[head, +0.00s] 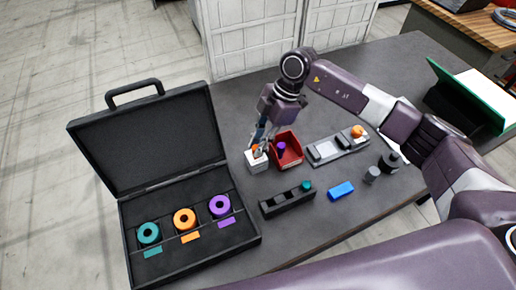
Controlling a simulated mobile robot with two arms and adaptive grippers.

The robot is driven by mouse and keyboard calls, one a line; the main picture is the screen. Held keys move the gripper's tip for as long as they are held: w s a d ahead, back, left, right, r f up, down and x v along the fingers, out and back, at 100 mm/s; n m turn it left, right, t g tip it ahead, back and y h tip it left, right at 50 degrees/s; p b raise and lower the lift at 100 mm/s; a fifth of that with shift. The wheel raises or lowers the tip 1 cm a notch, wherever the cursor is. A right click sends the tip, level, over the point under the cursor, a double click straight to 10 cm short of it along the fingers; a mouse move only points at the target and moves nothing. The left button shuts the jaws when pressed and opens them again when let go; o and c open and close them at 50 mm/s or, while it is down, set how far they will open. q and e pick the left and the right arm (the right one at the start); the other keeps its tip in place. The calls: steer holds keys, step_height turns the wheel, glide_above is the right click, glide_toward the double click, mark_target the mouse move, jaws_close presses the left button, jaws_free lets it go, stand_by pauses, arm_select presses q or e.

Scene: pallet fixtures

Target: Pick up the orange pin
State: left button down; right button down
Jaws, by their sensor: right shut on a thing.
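The orange pin (257,153) is at a small white block (257,164) on the dark table, left of the red bin. My right gripper (258,148) points down over the block and is shut on the orange pin. The fingers partly hide the pin, and I cannot tell whether it is still seated in the block or just clear of it. My left gripper is not in view.
An open black case (127,222) with teal, orange and purple rings stands at left. Nearby are a red bin (293,151) holding a purple piece, a black rack (287,202) with a teal piece, a grey fixture (325,151) with an orange piece, and a blue block (341,191).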

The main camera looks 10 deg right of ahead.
step_height(320, 180, up, 18)
steer(key=b, duration=0.4)
steer(key=shift+b, duration=0.35)
